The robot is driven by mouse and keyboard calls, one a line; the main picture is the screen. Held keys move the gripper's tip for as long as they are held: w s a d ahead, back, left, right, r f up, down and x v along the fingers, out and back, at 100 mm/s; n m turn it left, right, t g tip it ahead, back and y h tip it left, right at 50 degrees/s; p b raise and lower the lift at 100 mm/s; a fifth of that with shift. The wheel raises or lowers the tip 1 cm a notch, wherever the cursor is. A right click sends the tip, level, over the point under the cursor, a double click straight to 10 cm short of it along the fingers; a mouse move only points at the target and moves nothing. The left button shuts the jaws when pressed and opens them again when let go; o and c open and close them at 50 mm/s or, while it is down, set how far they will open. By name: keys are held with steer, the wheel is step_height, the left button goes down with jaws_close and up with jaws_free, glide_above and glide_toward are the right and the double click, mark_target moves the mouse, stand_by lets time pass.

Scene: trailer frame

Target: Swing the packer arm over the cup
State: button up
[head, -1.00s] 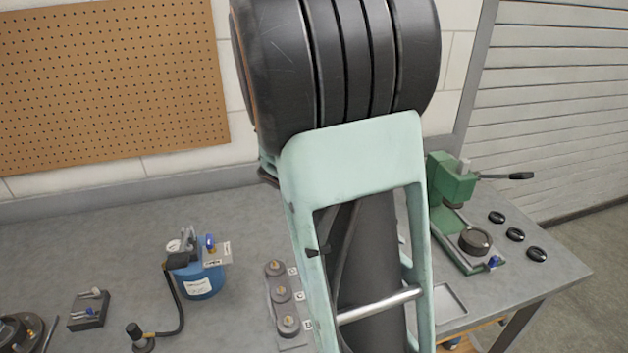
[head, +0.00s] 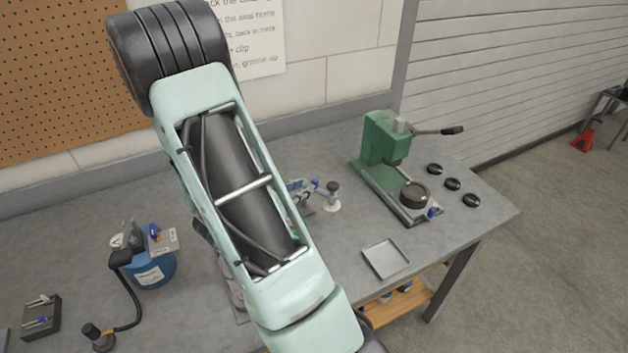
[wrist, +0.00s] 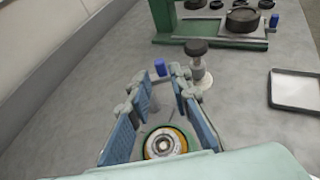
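In the wrist view, my gripper (wrist: 158,120) is open, its blue-padded fingers pointing down at the bench. A round green cup (wrist: 165,143) with an orange and pale ringed centre shows between and below the fingers, partly cut off by my gripper body. Beyond the fingertips, a black knob on a post over a white disc (wrist: 205,82) looks like the packer arm's end, off to the side of the cup. In the head view the knob and white disc (head: 332,204) stand right of my arm. There my arm hides the cup and gripper.
A green lever press (head: 385,140) stands at the right, with several black rings beside it. A shallow tray (head: 386,258) lies near the front edge. A blue canister (head: 152,270) with a hose stands at the left. Bare bench (head: 300,150) lies behind the packer.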

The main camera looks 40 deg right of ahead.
mark_target(313, 183)
steer(key=x, duration=0.7)
steer(key=shift+p, duration=0.35)
jaws_close()
